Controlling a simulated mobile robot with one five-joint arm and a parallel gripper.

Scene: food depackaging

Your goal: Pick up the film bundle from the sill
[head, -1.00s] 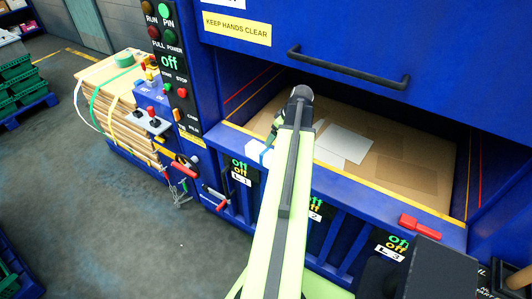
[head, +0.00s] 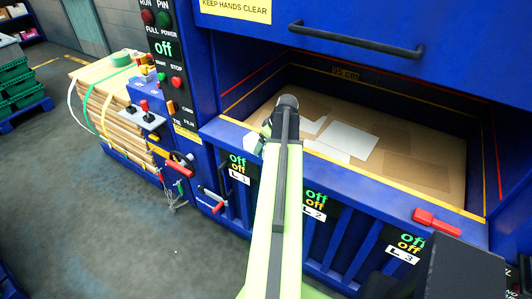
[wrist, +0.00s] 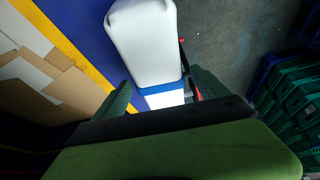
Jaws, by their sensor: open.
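The film bundle is a white block with a blue band; in the wrist view the film bundle (wrist: 145,42) fills the upper middle. In the head view only a small white bit of the bundle (head: 250,140) shows on the blue sill (head: 320,152), left of my arm; the rest is hidden. My gripper (wrist: 161,82) is open. Its two green fingers are on either side of the bundle's banded near end, with the bundle showing between them. I cannot tell whether they touch it. In the head view my gripper (head: 264,132) is mostly hidden behind my arm.
Behind the sill is a blue chamber with cardboard (head: 400,150) and white sheets (head: 347,139). A red-handled tool (head: 436,221) lies on the sill's right. Strapped cardboard (head: 110,110) and a control panel (head: 168,50) stand left. Green crates (wrist: 290,100) stand on the floor.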

